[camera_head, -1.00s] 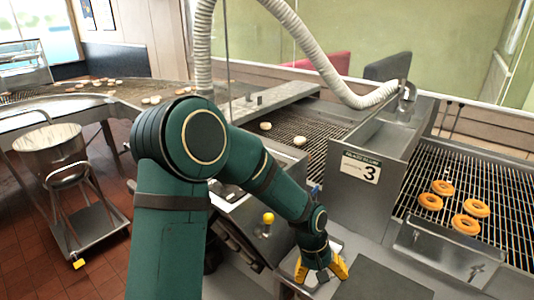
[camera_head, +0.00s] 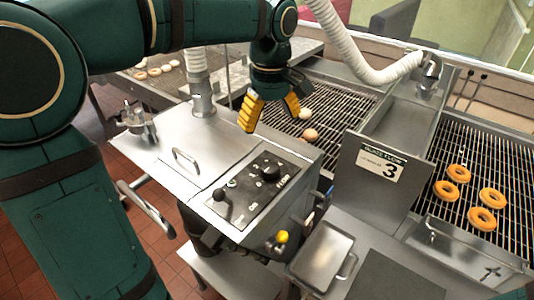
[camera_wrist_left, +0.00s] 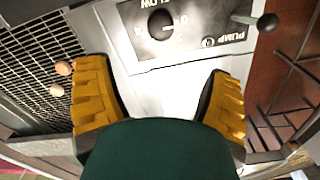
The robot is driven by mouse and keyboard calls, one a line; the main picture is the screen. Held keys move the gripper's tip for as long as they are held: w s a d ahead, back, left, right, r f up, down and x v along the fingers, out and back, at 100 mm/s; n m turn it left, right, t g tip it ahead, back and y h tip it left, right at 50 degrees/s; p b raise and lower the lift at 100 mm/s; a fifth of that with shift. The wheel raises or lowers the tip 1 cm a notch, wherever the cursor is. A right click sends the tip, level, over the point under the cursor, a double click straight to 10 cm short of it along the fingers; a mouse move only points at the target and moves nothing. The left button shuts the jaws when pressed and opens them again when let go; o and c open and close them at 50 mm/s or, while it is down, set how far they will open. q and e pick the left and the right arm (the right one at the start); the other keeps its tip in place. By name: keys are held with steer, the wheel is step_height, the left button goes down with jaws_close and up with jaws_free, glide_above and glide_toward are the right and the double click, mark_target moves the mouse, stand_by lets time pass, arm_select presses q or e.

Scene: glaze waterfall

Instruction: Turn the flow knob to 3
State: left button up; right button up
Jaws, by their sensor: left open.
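The flow knob (camera_head: 270,172) is a round black knob on the dark control panel (camera_head: 238,203) of the steel cabinet. It also shows in the left wrist view (camera_wrist_left: 161,25), near the top, beside the FLOW lettering. Its exact setting is too small to read. A sign (camera_head: 382,162) on the steel hopper shows a 3. My left gripper (camera_head: 272,112) is open and empty, with yellow fingers, above and behind the knob. In the left wrist view its fingers (camera_wrist_left: 158,100) are spread wide, with the knob beyond them, untouched. My right gripper is not in view.
A black-tipped pump lever (camera_head: 219,194) stands left of the knob. A yellow-topped knob (camera_head: 282,237) is on the cabinet front. A steel handle (camera_head: 187,160) rises from the lid. A wire conveyor (camera_head: 330,110) lies behind; ring doughnuts (camera_head: 459,173) sit on the right rack.

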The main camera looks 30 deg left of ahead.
mark_target(270, 167)
arm_select(q)
step_height(270, 167, down, 14)
steer(key=shift+s+d+r+b, duration=0.1)
steer(key=shift+r+b, duration=0.1)
steer(key=shift+b, duration=0.7)
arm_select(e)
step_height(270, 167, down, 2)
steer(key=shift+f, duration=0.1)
arm_select(q)
steer(key=c, duration=1.3)
